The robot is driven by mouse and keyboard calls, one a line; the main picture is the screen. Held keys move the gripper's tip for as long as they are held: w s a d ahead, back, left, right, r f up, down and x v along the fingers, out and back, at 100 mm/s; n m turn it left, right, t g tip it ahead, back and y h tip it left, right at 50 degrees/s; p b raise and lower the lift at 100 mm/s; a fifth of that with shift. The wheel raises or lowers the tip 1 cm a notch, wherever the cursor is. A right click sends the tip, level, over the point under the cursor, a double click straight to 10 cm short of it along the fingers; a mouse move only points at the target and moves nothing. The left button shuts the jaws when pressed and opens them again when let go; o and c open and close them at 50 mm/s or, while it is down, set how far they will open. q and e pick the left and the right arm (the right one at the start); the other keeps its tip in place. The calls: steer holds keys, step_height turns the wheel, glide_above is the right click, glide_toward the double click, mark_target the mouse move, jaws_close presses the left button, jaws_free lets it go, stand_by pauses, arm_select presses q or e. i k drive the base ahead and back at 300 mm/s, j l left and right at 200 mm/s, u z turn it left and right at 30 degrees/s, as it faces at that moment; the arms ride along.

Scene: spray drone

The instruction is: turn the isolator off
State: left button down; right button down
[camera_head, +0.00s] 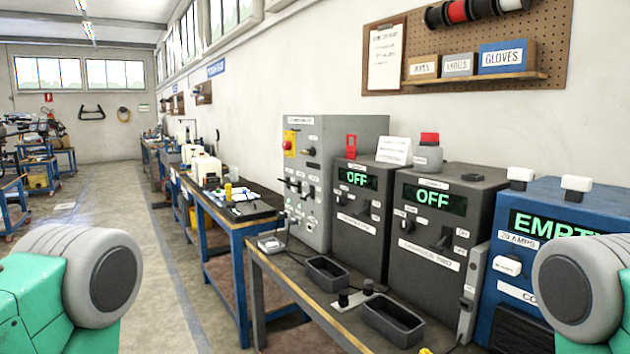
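A grey cabinet (345,133) stands on the workbench, left of the other units. Its front carries a red-and-yellow control (289,143) at upper left, black switches (292,185) lower down, and small labels I cannot read. I cannot tell from the labels which control is the isolator, nor its position. Two dark charger units stand to the right: the nearer one (438,238) and the farther one (360,212), both with displays reading OFF. Only green and grey parts of my arms show at the lower corners. Neither gripper is in view.
A blue unit (556,222) reading EMPTY stands at right. Two black trays (327,272) (393,319) and a small plate with black knobs (353,298) lie along the bench's front. A farther table (232,212) stands beyond.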

mark_target(286, 144)
steer(key=i+j+z, duration=0.15)
steer(key=i+j, duration=0.2)
steer(key=i+j+z, duration=0.2)
steer(key=i+j, duration=0.15)
steer(key=i+j+z, duration=0.15)
steer(key=i+j, duration=0.15)
steer(key=j, duration=0.2)
steer(key=i+j+z, duration=0.15)
steer(key=i+j, duration=0.15)
steer(key=j, duration=0.15)
